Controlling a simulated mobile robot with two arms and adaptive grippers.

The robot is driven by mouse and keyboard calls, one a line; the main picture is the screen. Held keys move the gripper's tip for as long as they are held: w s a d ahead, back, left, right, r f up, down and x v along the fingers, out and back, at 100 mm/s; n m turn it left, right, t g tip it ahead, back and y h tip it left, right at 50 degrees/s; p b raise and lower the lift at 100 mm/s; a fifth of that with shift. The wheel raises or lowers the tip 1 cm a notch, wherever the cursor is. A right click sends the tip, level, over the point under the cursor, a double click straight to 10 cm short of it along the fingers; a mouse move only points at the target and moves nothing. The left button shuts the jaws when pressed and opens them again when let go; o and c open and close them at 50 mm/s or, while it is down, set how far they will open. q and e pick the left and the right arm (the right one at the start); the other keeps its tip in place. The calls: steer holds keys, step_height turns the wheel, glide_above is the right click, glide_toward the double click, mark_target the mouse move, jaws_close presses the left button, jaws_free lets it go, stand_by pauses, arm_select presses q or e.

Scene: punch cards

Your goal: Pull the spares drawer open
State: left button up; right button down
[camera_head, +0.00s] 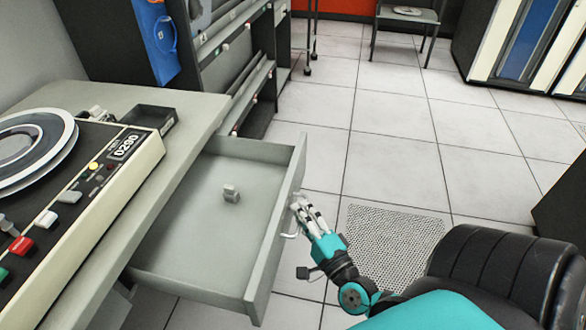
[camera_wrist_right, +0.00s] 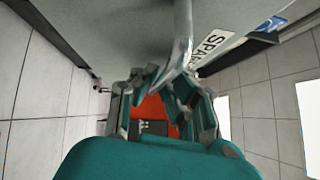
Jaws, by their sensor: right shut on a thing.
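The spares drawer (camera_head: 200,240) is grey and stands pulled out from under the worktop. A small pale grey block-like item (camera_head: 231,194) lies on its floor. My right gripper (camera_head: 299,206) is at the drawer's front, shut on the curved metal handle (camera_head: 289,236). In the right wrist view, the handle (camera_wrist_right: 182,45) runs between the fingers of my right gripper (camera_wrist_right: 168,85). A white label (camera_wrist_right: 212,48) with partly hidden letters "SPA" is on the drawer front beside it. My left gripper is not in view.
The worktop (camera_head: 195,108) carries a reel machine (camera_head: 85,190) with buttons and a "0290" display. A perforated floor tile (camera_head: 392,240) and open tiled floor lie beyond the drawer.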

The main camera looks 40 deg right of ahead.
steer(key=shift+s+a+f, duration=0.15)
steer(key=shift+f, duration=0.2)
steer(key=c, duration=1.7)
jaws_free()
steer(key=shift+o, duration=1.5)
steer(key=shift+r, duration=0.15)
steer(key=s+a+f, duration=0.1)
steer(key=s, duration=1)
steer(key=shift+s+a+f, duration=0.2)
steer(key=shift+s+f, duration=0.05)
steer(key=shift+s, duration=0.1)
